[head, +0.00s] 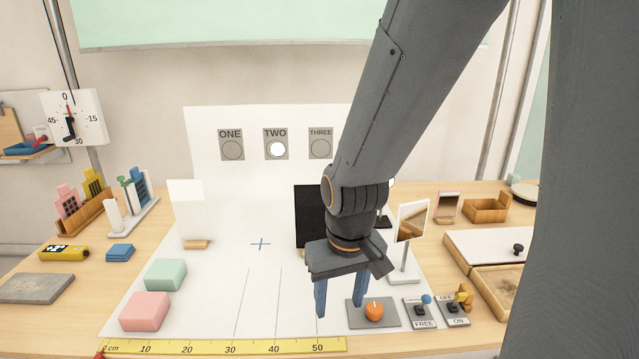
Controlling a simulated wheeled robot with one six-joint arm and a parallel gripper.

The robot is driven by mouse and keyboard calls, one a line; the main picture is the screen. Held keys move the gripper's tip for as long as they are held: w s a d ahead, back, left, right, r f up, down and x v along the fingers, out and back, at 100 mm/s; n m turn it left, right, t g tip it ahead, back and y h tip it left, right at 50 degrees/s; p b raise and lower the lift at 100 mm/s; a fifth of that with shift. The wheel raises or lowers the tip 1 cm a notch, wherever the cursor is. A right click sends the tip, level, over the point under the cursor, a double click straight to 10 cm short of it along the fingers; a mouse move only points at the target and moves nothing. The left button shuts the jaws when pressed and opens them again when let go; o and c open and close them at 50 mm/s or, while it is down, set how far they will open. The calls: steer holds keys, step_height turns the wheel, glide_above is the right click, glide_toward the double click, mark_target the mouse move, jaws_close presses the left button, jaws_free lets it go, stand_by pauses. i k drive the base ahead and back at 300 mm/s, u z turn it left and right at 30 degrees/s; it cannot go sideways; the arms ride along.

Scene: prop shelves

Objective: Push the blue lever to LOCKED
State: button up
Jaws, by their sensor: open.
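The blue lever (427,299) has a round blue knob and stands on a small grey plate (424,324) at the front right of the white board. The plate reads FREE at its near edge; the knob is toward the far edge, where a label is too small to read. My gripper (340,306) points down with two blue fingers apart and nothing between them. It is left of the lever, clear of it. Its right finger is near an orange ball-like object (374,311) on a grey pad; I cannot tell whether they touch.
A mirror on a stand (409,225) rises behind the lever. A yellow ruler (225,346) lies along the front edge. The middle of the white board is mostly clear.

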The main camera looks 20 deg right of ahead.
mark_target(426, 298)
steer(key=z, duration=1.7)
steer(key=k, duration=0.4)
steer(key=u, duration=1.6)
